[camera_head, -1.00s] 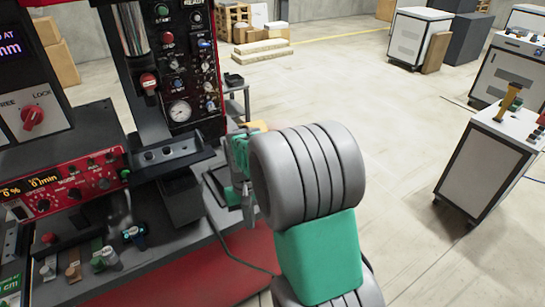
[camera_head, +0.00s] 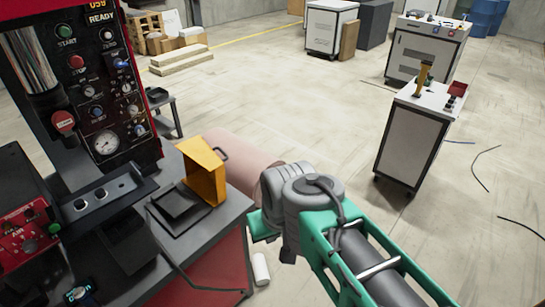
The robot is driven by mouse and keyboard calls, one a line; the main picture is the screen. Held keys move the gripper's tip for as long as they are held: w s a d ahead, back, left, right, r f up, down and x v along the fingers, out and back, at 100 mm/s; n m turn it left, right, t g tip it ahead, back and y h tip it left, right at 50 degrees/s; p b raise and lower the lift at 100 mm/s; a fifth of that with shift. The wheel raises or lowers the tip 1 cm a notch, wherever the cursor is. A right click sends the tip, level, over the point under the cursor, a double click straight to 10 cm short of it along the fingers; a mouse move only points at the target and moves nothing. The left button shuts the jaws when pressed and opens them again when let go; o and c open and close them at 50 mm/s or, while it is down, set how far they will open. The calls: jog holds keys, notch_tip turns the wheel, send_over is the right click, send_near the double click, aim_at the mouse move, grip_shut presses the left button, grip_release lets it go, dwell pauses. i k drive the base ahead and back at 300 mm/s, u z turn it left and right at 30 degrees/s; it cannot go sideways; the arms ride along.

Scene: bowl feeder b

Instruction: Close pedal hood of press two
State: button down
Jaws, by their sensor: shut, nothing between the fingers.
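The pedal hood, as I take it, is the yellow-orange box-shaped piece (camera_head: 203,170) on the grey bench of the press at left. It stands tilted up with its hollow side facing left, beside a low black base (camera_head: 180,207), so it looks open. My gripper (camera_head: 262,226) shows only as a green piece at the end of my arm, right of the hood and apart from it. It is shut and empty. My grey wrist joint hides most of it, and its fingertips do not show.
The press panel (camera_head: 105,100) with buttons and a gauge rises at left. A dark tray with holes (camera_head: 100,203) sits left of the base. A pinkish cylinder (camera_head: 240,163) lies behind the hood. A white cabinet (camera_head: 412,140) stands at right. Open floor lies between.

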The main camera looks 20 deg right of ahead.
aim_at(206, 171)
jog(key=z, duration=1.5)
jog(key=i, duration=1.7)
jog(key=u, duration=2.95)
